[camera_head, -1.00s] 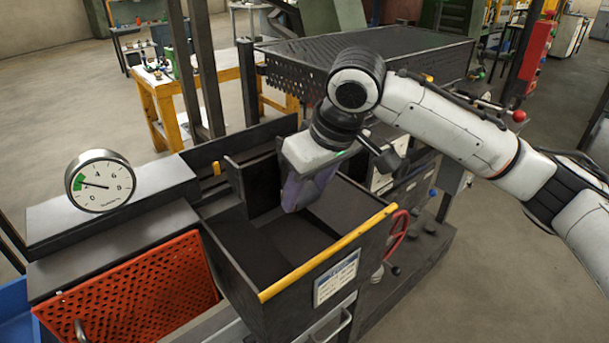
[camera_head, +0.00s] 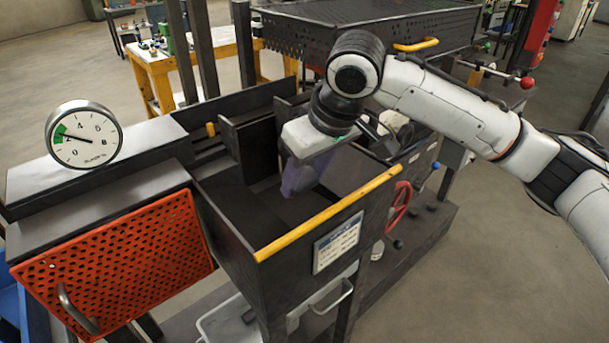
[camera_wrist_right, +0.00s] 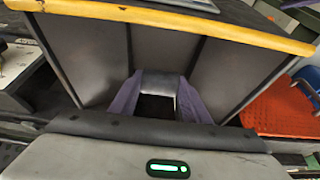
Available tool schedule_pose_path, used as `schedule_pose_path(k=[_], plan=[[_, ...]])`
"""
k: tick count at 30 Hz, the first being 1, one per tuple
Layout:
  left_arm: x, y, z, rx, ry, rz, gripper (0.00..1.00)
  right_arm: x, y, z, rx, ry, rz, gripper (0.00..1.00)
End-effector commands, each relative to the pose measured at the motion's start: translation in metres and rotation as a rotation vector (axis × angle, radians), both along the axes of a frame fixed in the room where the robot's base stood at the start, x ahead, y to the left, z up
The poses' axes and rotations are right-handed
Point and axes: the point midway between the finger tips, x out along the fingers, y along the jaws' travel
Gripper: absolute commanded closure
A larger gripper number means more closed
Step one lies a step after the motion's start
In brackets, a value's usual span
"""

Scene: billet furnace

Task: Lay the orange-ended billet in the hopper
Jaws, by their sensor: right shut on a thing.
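The hopper (camera_head: 288,284) is a dark, open-topped box with a yellow bar (camera_head: 330,213) along its front edge, in the middle of the head view. My right gripper (camera_head: 289,188) points down into its opening, with its purple fingers partly below the rim. In the right wrist view the fingers (camera_wrist_right: 158,98) are shut on a small pale grey piece, apparently the billet (camera_wrist_right: 158,83). Its orange end does not show, and the wrist hides it in the head view. I cannot tell whether it touches the hopper floor. My left gripper is not in view.
A round dial gauge (camera_head: 84,135) stands on the dark ledge at left. An orange perforated panel (camera_head: 120,262) with a handle is below it. A red handwheel (camera_head: 398,207) is right of the hopper. A perforated dark hood (camera_head: 350,35) is behind.

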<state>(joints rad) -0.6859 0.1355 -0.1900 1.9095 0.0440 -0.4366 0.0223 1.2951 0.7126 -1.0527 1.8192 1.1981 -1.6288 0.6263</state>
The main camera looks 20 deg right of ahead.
Motion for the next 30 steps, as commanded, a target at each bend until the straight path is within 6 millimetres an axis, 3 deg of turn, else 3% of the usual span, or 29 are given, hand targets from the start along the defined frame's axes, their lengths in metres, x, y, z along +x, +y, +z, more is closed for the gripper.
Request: schedule_pose_path(k=[1, 2, 6, 17, 30], plan=[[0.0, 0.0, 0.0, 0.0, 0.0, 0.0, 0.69, 0.001, 0.0, 0.002, 0.002, -0.005, 0.0, 0.97], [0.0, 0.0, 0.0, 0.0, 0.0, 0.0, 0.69, 0.001, 0.0, 0.002, 0.002, -0.005, 0.0, 0.56], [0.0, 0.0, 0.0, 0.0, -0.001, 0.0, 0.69, 0.001, 0.0, 0.002, 0.001, -0.004, 0.0, 0.35], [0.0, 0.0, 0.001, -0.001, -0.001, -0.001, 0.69, -0.002, -0.001, 0.006, 0.0, 0.001, 0.0, 0.35], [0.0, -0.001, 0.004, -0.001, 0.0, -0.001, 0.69, -0.03, -0.011, 0.08, 0.002, -0.006, 0.0, 0.35]])
